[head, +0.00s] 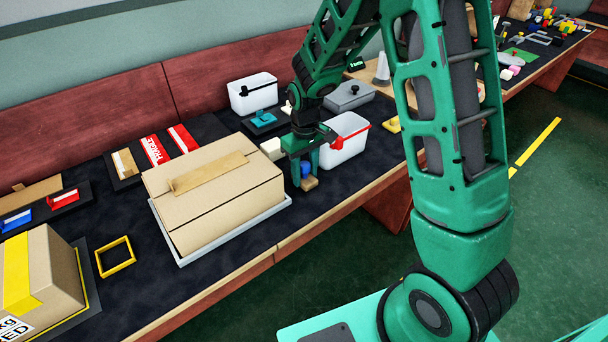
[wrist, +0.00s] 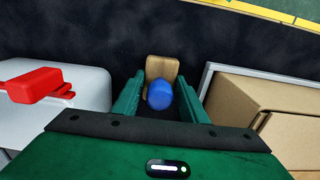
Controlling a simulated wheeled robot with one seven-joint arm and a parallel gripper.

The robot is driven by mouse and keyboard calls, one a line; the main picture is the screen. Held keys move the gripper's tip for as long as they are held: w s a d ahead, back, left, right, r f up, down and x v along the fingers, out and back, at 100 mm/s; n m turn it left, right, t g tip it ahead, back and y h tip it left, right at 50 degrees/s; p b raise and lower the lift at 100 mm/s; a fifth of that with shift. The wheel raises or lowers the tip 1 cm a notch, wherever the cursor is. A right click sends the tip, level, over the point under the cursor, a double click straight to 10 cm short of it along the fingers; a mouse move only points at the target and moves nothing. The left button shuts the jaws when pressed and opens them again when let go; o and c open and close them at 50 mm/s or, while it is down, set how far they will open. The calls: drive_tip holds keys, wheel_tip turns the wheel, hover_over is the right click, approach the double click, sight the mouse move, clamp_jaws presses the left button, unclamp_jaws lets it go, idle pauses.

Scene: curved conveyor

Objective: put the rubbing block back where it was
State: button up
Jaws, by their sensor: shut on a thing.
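The rubbing block is a tan wooden block with a round blue knob. It shows low between my gripper's fingers in the head view (head: 310,184) and straight ahead between them in the wrist view (wrist: 163,68). My gripper (head: 304,170) points down and is shut on the rubbing block by its blue knob (wrist: 159,95). The fingers hide part of the block in the head view. I cannot tell whether the block touches the dark surface (head: 225,245) or hangs just above it.
A large carton (head: 230,205) in a pale tray (head: 225,243) stands close to the left. A white bin with a red handle (head: 342,151) stands close to the right. Behind are a white bin with a black handle (head: 250,97), a grey lidded box (head: 348,97) and a teal item (head: 263,116).

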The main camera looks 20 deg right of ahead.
drive_tip(key=shift+f, duration=0.4)
drive_tip(key=o, duration=1.1)
drive_tip(key=shift+f, duration=0.1)
drive_tip(key=shift+c, duration=0.2)
